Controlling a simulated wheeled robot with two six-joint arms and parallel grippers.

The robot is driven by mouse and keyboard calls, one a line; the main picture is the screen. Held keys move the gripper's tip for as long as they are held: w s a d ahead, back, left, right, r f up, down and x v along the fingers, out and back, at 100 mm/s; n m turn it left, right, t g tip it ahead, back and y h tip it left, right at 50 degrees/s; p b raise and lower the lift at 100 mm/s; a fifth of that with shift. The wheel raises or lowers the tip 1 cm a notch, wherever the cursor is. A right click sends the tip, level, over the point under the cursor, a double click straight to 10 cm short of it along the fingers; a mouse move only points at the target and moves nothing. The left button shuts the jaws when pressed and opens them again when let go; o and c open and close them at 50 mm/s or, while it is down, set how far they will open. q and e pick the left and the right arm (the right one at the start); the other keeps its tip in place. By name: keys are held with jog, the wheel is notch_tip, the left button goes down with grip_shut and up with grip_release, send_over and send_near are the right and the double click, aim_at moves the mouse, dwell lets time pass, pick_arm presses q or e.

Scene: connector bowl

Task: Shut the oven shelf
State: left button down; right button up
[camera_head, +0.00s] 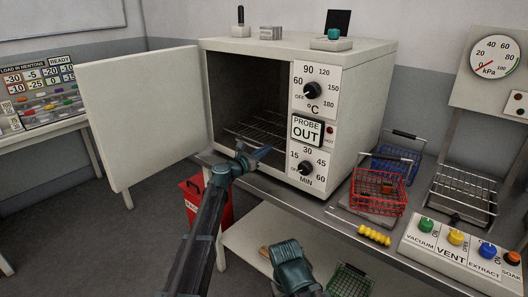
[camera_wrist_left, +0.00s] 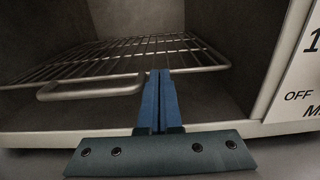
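The white oven (camera_head: 345,120) stands on the bench with its door (camera_head: 150,115) swung wide open to the left. The wire oven shelf (camera_head: 265,128) is in the lower part of the dark cavity; in the left wrist view its wires (camera_wrist_left: 120,62) and looped front handle (camera_wrist_left: 90,92) show. My left gripper (camera_head: 264,152) is at the oven's front opening. In the left wrist view its blue fingers (camera_wrist_left: 158,85) are together with nothing seen between them, by the shelf's front edge, right of the handle. I cannot tell whether they touch. My right gripper (camera_head: 290,262) is low at the bottom, its fingers unclear.
Red (camera_head: 378,192) and blue (camera_head: 396,163) wire baskets stand right of the oven. A yellow ridged piece (camera_head: 374,235) lies on the bench front. A control box (camera_head: 460,250) with coloured knobs is at right. A red bin (camera_head: 195,203) stands below the opening.

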pick_arm(q)
jog(key=v, duration=1.4)
pick_arm(e)
jog(key=shift+a, duration=0.55)
pick_arm(q)
jog(key=s+d+f+m+g+y, duration=0.35)
jog(key=s+f+m+g, duration=0.55)
jog(key=s+f+m, duration=0.7)
jog(key=s+a+f+m+g+y, duration=0.2)
jog(key=s+a+f+m+y, duration=0.1)
jog(key=s+a+m, duration=0.4)
jog(key=s+a+f+m+g+y, duration=0.25)
jog(key=s+m+y, duration=0.2)
jog(key=s, duration=0.35)
jog(key=s+d+m+g+y, duration=0.1)
jog(key=s+d+m, duration=0.5)
jog(key=d, duration=0.4)
notch_tip(320, 180, up, 17)
jog(key=n+p, duration=0.1)
jog(key=p, duration=1.6)
jog(key=shift+s+a, duration=0.15)
jog(key=shift+s, duration=0.1)
pick_arm(e)
notch_tip(320, 180, up, 17)
jog(key=shift+r, duration=0.2)
